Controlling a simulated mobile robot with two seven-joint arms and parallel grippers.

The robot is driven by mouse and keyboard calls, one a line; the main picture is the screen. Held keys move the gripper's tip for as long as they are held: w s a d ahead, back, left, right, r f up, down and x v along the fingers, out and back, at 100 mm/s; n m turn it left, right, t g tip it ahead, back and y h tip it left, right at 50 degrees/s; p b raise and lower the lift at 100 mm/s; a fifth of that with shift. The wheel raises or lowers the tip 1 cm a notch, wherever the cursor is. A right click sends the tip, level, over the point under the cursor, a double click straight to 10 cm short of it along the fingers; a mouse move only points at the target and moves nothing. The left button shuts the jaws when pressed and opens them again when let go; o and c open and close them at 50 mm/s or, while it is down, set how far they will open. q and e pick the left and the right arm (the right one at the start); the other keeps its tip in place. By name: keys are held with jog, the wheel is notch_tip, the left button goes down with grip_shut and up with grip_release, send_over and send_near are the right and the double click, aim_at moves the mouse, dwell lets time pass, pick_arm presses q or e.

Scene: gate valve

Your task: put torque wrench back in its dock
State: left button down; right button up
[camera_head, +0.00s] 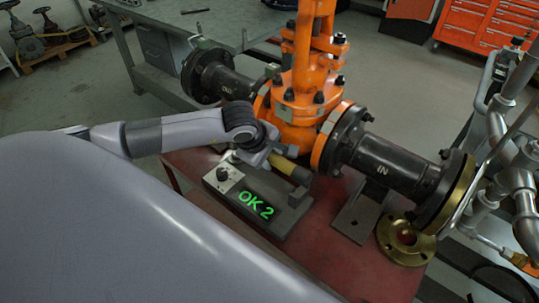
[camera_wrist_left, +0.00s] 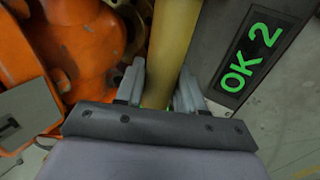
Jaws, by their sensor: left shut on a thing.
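The torque wrench (camera_head: 290,168) shows as a yellow bar with a dark end. My left gripper (camera_head: 268,156) is shut on it, and in the left wrist view both fingers (camera_wrist_left: 160,92) flank the yellow bar (camera_wrist_left: 168,45). The grey dock box (camera_head: 238,201) has a green "OK 2" display and sits on the red table. The wrench is over or just behind the box's back edge; I cannot tell whether they touch. The box also shows right of the wrench in the left wrist view (camera_wrist_left: 225,60). The wrench's other end is hidden. My right gripper is not in view.
The orange gate valve (camera_head: 298,115) and its black "IN" pipe (camera_head: 385,168) stand close behind the wrench. A dark bracket (camera_head: 357,218) and a brass flange (camera_head: 404,240) are to the right. The red table (camera_head: 320,262) is clear in front of them.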

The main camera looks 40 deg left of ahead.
pick_arm(q)
jog(key=shift+w+f+b, duration=0.1)
jog(key=shift+f+b, duration=0.45)
jog(key=shift+f, duration=0.1)
notch_tip(320, 180, down, 2)
jog(key=shift+f+b, duration=0.1)
jog(key=shift+b, duration=1)
jog(key=shift+f+b, duration=0.35)
jog(key=c, duration=0.6)
grip_release()
jog(key=shift+s+f, duration=0.2)
jog(key=v, duration=0.7)
jog(key=shift+r, duration=0.2)
